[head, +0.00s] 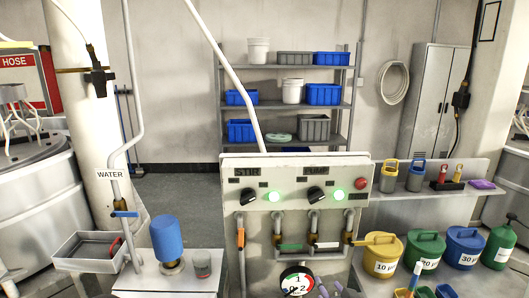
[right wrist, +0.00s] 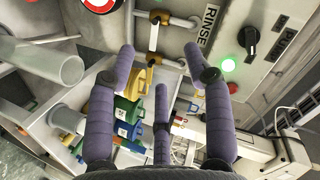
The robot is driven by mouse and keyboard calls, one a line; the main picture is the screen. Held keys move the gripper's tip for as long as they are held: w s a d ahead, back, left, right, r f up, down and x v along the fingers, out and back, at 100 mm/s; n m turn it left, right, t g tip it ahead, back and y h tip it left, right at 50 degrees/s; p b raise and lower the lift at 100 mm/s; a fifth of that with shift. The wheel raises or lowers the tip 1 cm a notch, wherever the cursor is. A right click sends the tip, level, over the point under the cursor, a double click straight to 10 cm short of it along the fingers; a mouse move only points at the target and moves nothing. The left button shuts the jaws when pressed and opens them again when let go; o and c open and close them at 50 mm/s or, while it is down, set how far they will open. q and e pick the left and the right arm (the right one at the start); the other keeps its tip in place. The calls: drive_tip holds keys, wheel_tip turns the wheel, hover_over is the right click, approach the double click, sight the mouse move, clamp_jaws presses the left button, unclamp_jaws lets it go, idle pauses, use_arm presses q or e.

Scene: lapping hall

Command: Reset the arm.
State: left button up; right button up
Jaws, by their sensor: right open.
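My right gripper (right wrist: 160,62) shows in the right wrist view with its purple padded fingers spread wide and nothing between them. It is in front of the panel's underside, with the coloured buckets beyond its fingers. In the head view only purple tips of the right gripper (head: 334,291) show at the bottom edge, below the control panel (head: 297,170) and close to the round gauge (head: 297,280). Most of my right arm is out of the head view. My left gripper is in neither view.
Pipes and valves (head: 314,222) hang under the panel. Yellow (head: 383,256), green (head: 424,252) and blue (head: 465,248) buckets stand to the right. A clear tube (right wrist: 50,65) shows in the wrist view.

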drive_tip(key=s+a+f+n+g, duration=0.1)
drive_tip(key=s+f+n+g, duration=0.2)
drive_tip(key=f, duration=0.9)
drive_tip(key=s+a+f+n+g, duration=0.15)
drive_tip(key=f+g, duration=0.25)
drive_tip(key=f, duration=0.8)
drive_tip(key=s+a+f+n+g+y, duration=0.15)
drive_tip(key=s+f+g, duration=0.25)
drive_tip(key=s+f, duration=0.5)
drive_tip(key=s+a+f+n+g+y, duration=0.1)
drive_tip(key=s+a+f+g, duration=0.15)
drive_tip(key=s+f, duration=0.7)
wheel_tip(320, 180, down, 14)
drive_tip(key=b, duration=1.4)
drive_tip(key=shift+a+f+g, duration=0.2)
drive_tip(key=shift+g, duration=0.15)
